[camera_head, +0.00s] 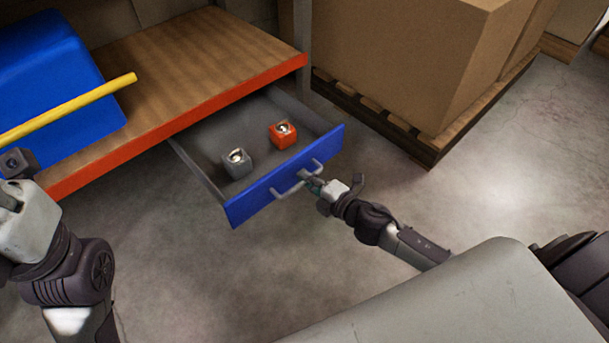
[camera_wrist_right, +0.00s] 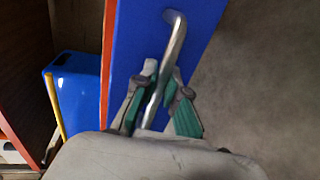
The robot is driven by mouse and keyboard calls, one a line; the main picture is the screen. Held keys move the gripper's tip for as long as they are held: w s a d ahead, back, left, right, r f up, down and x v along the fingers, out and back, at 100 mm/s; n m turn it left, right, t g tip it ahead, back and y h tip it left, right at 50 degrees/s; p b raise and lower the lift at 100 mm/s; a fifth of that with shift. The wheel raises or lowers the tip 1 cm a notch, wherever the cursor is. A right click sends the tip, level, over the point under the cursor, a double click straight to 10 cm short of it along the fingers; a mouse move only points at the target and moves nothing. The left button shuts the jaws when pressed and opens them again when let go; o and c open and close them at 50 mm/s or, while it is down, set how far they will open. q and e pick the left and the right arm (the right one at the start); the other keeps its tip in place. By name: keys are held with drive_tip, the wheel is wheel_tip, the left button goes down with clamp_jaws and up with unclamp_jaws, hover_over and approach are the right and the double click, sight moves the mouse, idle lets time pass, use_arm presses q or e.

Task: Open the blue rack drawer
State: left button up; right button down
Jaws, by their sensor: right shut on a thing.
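The blue-fronted drawer (camera_head: 246,206) is pulled well out from under the wooden rack top, so its grey inside shows. A grey handle (camera_head: 287,190) runs along its front. My right gripper (camera_head: 313,182) is at the handle. In the right wrist view, the green-padded fingers of this gripper (camera_wrist_right: 158,92) are shut on the handle (camera_wrist_right: 177,38), in front of the blue drawer front (camera_wrist_right: 130,45). My left gripper (camera_head: 14,178) is partly visible at the left edge, away from the drawer; its jaws are unclear.
A blue bin (camera_head: 55,85) and a yellow bar (camera_head: 75,105) are on the rack's left. A large carton (camera_head: 410,65) on a wooden pallet (camera_head: 432,150) stands right of the drawer. Floor in front is clear.

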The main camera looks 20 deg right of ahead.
idle(0.3)
drive_tip(key=c, duration=1.2)
unclamp_jaws()
drive_tip(key=shift+s, duration=0.1)
drive_tip(key=v, duration=1.2)
